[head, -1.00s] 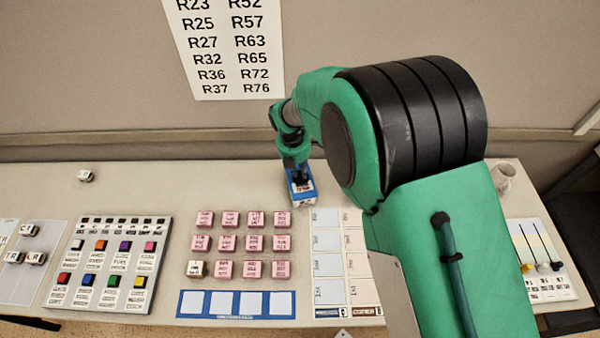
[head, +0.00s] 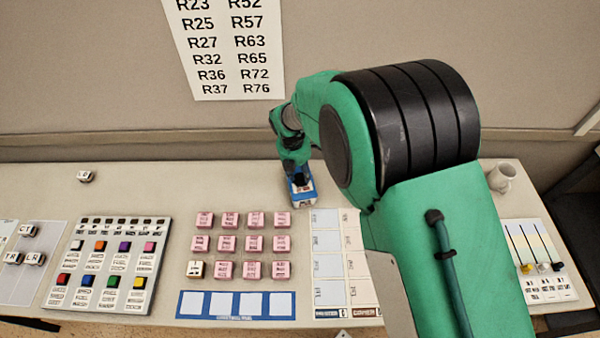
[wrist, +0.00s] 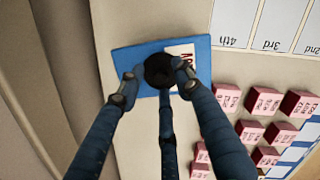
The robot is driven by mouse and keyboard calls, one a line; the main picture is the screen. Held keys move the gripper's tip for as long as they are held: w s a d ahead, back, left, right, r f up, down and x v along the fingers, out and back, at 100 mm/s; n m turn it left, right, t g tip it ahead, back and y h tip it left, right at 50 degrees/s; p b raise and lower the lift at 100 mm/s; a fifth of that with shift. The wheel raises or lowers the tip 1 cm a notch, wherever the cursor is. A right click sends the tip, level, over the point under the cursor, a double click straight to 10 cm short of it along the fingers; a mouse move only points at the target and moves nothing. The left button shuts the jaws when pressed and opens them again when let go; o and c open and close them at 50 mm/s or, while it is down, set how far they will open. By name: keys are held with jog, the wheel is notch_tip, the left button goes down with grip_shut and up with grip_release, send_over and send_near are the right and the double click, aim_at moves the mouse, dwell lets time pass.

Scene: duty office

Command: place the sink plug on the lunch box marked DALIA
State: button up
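The sink plug (wrist: 158,71) is a black round piece in the wrist view. My gripper (wrist: 157,75) has its fingertips around the plug and they look to touch its sides. Directly beneath is a blue lunch box (wrist: 126,58) with a white name label, partly covered by the plug and a finger, so I cannot read the whole name. In the head view my gripper (head: 298,174) points down over the same blue box (head: 303,198). I cannot tell whether the plug touches the lid.
Pink blocks (head: 254,243) stand in rows in front of the box. A button panel (head: 107,265) is at left, a slider panel (head: 541,262) and white mug (head: 502,176) at right. The wall is close behind.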

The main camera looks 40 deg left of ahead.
aim_at(296, 183)
jog(key=shift+r, duration=0.1)
notch_tip(296, 183, up, 12)
jog(key=s+p, duration=0.1)
jog(key=s, duration=0.1)
jog(key=shift+p, duration=0.35)
dwell(0.7)
